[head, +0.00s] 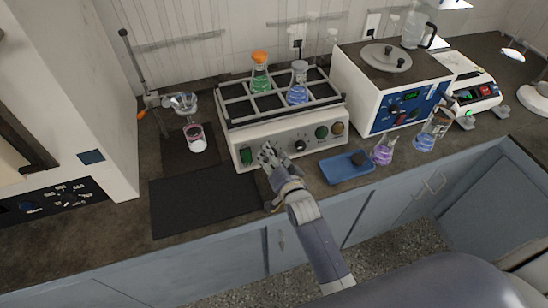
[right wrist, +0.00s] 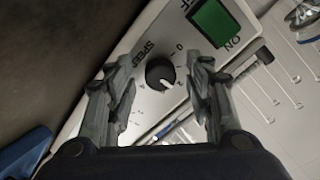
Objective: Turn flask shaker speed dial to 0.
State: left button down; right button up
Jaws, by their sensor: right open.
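The flask shaker (head: 275,134) stands on the counter, with a rack of flasks on top and controls on its front panel. Its black speed dial (right wrist: 160,73) shows in the right wrist view beside the word SPEED. The dial's white pointer mark faces the lower right, near the 2; the 0 is higher up. My right gripper (head: 268,154) is in front of the panel's left part and hides the dial in the head view. In the right wrist view my right gripper (right wrist: 161,64) is open, with one finger on each side of the dial. I cannot tell whether they touch it. My left gripper is not in view.
A green switch (head: 246,156) is just left of my right gripper. Another black knob (head: 300,145) is to its right. A blue tray (head: 343,170) and a purple flask (head: 382,152) stand right of the gripper. A dark mat (head: 200,199) lies bare at left.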

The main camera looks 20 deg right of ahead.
jog(key=c, duration=1.1)
jog(key=shift+n, duration=0.4)
jog(key=n+p, duration=0.1)
jog(key=n, duration=0.2)
jog(key=shift+p, duration=0.4)
jog(key=n+p, duration=0.2)
jog(key=n, duration=0.3)
jog(key=shift+d+n+y, duration=0.1)
jog(key=shift+n+y, duration=0.3)
jog(key=n+p, duration=0.1)
jog(key=n, duration=0.3)
jog(key=shift+d+n, duration=0.1)
jog(key=shift+n, duration=0.2)
jog(key=shift+n+g+p, duration=0.3)
jog(key=shift+n+p, duration=0.35)
jog(key=shift+n, duration=1.55)
